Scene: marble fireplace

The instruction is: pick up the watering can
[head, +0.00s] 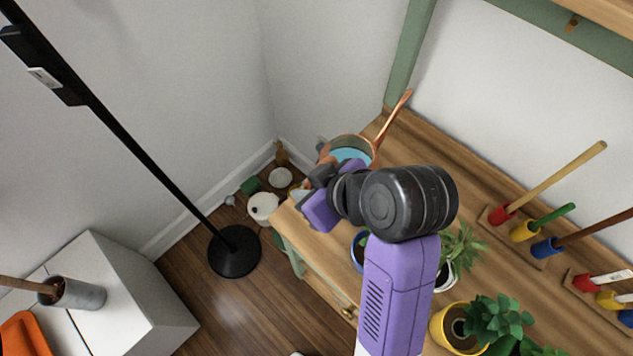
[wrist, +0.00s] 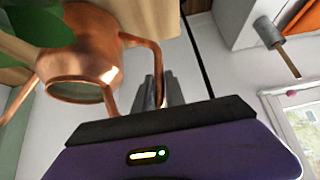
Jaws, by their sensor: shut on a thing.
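The copper watering can (head: 365,142) is at the far left end of the wooden bench (head: 446,146) in the head view, partly hidden by my arm. Its long spout points up and right, and its opening looks bluish inside. In the wrist view the can (wrist: 92,40) fills the upper left, with its curved handle reaching toward my fingers. My gripper (wrist: 163,92) is shut on that handle. In the head view my wrist hides most of the grip. I cannot tell whether the can's base touches the bench.
Potted plants (head: 487,318) stand on the bench right of my arm. A black floor lamp (head: 234,251) and a white cabinet (head: 140,300) stand left. Small pots (head: 263,206) sit on the floor in the corner.

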